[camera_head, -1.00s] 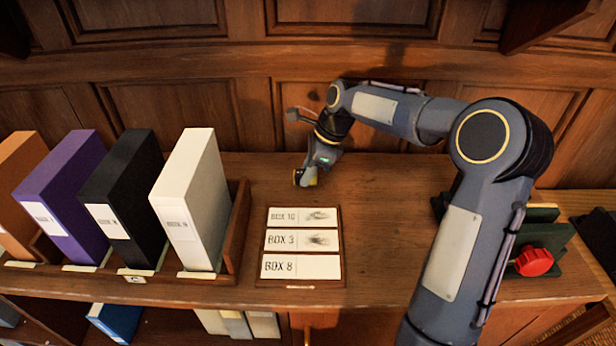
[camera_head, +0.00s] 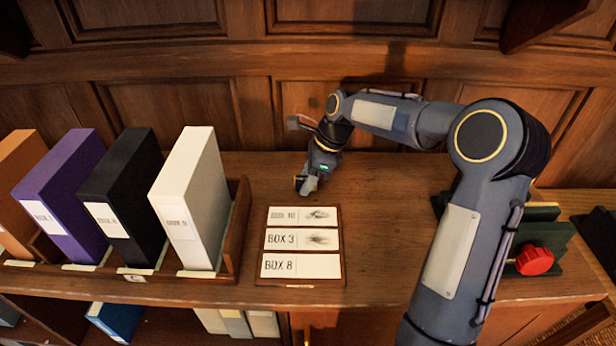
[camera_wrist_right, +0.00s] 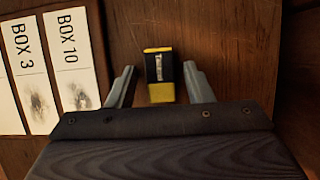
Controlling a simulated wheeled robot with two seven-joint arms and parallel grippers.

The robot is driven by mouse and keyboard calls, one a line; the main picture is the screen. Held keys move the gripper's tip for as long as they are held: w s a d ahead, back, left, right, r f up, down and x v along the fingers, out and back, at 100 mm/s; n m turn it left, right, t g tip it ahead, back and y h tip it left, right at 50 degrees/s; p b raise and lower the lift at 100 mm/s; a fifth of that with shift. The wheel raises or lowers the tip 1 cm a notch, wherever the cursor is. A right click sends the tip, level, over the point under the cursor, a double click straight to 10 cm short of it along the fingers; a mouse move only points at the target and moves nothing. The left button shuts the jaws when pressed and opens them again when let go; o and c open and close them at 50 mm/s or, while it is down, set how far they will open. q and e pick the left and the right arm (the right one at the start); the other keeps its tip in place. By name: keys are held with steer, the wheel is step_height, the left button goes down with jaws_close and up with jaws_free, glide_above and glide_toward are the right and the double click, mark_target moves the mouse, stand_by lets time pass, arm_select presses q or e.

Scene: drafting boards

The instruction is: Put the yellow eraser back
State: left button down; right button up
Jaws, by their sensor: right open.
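The yellow eraser (camera_wrist_right: 158,90) has a black printed band around its middle. In the right wrist view it sits between the two open fingers of my right gripper (camera_wrist_right: 159,72), with a gap on each side. It appears to rest on the wooden desk top. In the head view my right gripper (camera_head: 307,186) points down at the desk, just behind the label board (camera_head: 342,240), and hides most or all of the eraser. The board carries cards BOX 10, BOX 3 and BOX 8. The upper two have dark smudges; BOX 8 looks clean. My left gripper is out of view.
A wooden rack (camera_head: 238,235) at the left holds orange, purple, black and white box files upright. A dark green holder with a red knob (camera_head: 534,261) stands at the right, beyond my right arm. A panelled wall closes the back.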

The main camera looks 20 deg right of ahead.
steer(key=v, duration=1.2)
steer(key=s+a+r+n+t, duration=0.2)
steer(key=s+a+n, duration=0.2)
steer(key=s+n, duration=0.7)
steer(key=s+a+f+n, duration=0.2)
steer(key=s+f+n, duration=0.1)
steer(key=s, duration=0.2)
steer(key=s+a+f+n+t, duration=0.1)
steer(key=s+f+n, duration=0.1)
steer(key=s+n, duration=0.2)
steer(key=s+a+f+n, duration=0.2)
steer(key=s+f+n, duration=0.1)
steer(key=s, duration=0.4)
steer(key=shift+s+a+f+n+t+p, duration=0.25)
steer(key=shift+a+f+n+t+p, duration=0.05)
steer(key=shift+a+p, duration=0.1)
steer(key=shift+r+p, duration=0.75)
steer(key=shift+f, duration=0.15)
